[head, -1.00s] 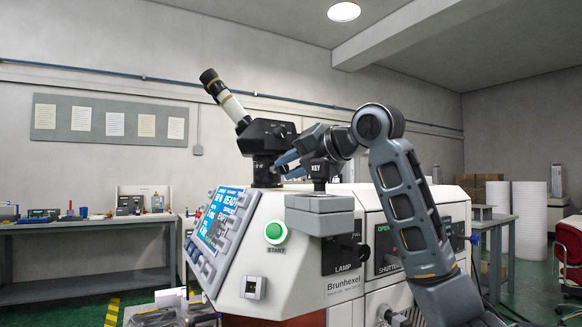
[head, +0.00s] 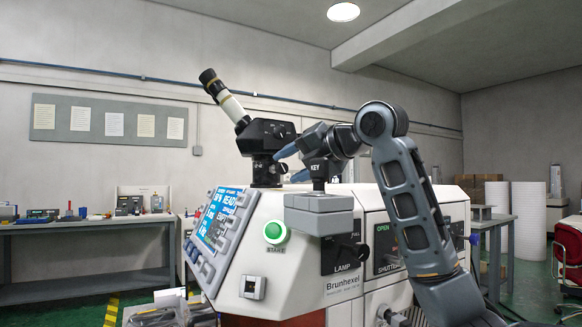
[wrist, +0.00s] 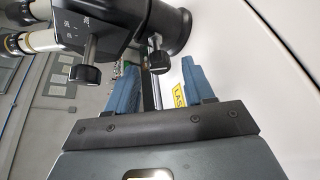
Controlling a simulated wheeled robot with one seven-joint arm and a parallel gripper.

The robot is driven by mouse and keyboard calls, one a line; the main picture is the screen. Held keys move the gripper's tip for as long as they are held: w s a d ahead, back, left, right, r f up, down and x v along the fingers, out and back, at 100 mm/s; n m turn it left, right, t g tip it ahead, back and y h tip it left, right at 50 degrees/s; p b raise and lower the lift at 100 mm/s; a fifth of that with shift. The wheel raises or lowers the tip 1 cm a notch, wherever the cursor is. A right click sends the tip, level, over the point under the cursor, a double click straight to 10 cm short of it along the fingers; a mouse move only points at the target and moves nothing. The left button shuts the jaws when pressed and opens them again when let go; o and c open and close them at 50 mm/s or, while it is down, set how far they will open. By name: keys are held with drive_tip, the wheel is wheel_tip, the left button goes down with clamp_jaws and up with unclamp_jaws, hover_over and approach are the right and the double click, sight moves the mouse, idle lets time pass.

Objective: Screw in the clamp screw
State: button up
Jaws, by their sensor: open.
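The clamp screw (wrist: 158,62) shows in the wrist view as a small dark knob on a thin stem, on the side of the microscope's round black collar (wrist: 165,28). My gripper (wrist: 164,82) is open, with one blue finger on each side of the screw's line. The screw's knob is between the fingertips in the picture; I cannot tell whether they touch it. In the head view my gripper (head: 287,163) is beside the microscope's base on top of the white machine, and the screw is hard to make out there.
The microscope head (head: 267,136) with its tilted eyepiece tube rises just left of my gripper. A larger black knob (wrist: 85,74) sits close by.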

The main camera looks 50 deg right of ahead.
drive_tip(key=b+v, duration=0.1)
drive_tip(key=v, duration=0.6)
drive_tip(key=shift+s, duration=0.1)
